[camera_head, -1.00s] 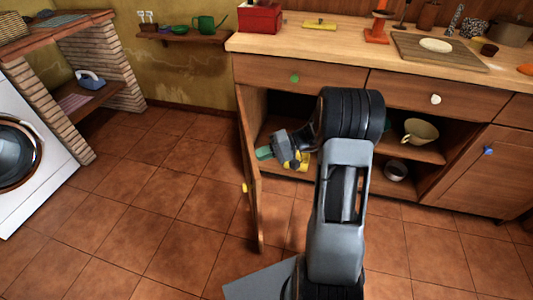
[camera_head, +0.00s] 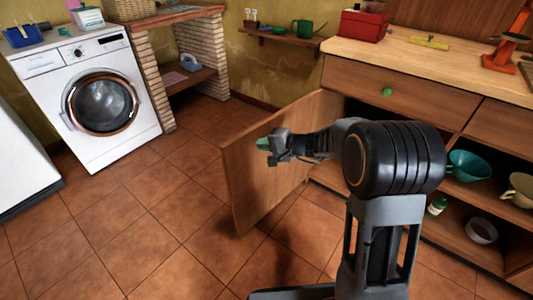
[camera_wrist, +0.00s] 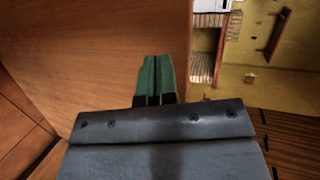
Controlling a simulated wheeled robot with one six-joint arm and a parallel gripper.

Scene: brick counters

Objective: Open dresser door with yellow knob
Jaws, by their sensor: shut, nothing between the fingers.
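The dresser door (camera_head: 250,185) stands swung wide open to the left of the dresser, with its inner wooden face toward me. Its yellow knob is hidden on the far side. My gripper (camera_head: 262,144) is at the inner face of the door, near its upper part. In the wrist view, the green fingers (camera_wrist: 155,78) are together and empty, with the wooden door panel (camera_wrist: 110,45) filling the view behind and left of them. I cannot tell whether the fingertips touch the panel.
The dresser's open shelves hold a teal bowl (camera_head: 468,165), a cup and a small bottle (camera_head: 437,205). A drawer with a green knob (camera_head: 387,92) is shut above. A washing machine (camera_head: 95,105) stands left; tiled floor (camera_head: 130,220) between is clear.

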